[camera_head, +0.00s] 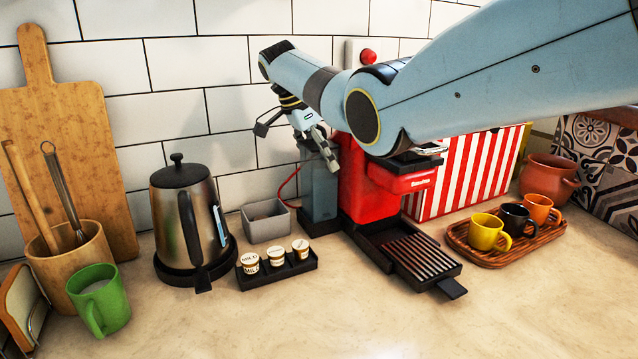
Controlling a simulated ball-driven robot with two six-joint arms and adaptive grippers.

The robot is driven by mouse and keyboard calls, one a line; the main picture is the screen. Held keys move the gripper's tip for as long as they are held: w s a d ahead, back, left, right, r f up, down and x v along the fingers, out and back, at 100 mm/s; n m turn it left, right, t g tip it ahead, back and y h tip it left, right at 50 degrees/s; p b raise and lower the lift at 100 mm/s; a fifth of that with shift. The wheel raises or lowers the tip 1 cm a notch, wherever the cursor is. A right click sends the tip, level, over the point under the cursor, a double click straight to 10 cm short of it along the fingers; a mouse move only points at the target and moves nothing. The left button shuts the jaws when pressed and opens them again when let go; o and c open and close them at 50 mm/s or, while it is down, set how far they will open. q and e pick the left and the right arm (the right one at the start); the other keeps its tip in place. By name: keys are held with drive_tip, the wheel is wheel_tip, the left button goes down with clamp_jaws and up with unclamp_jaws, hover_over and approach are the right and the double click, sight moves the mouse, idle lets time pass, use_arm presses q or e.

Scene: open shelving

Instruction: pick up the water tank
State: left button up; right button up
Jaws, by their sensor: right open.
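The water tank (319,205) is a dark, smoky, upright box at the left side of the red coffee machine (378,185), on the counter. My right arm reaches in from the upper right, across the front of the machine's top. My right gripper (322,155) points down at the top of the tank, with its fingers open. The fingers overlap the tank's upper part in the picture; I cannot tell whether they touch it. My left gripper is not in view.
A small grey bin (267,222) stands just left of the tank. A black tray with small jars (277,268) and a steel kettle (188,215) are further left. A wooden tray of cups (480,256) stands right. The front counter is clear.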

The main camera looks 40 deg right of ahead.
drive_tip(key=shift+a, duration=0.1)
drive_tip(key=shift+c, duration=1.4)
drive_tip(key=c, duration=1.3)
drive_tip(key=shift+c, duration=0.5)
drive_tip(key=shift+r, duration=0.15)
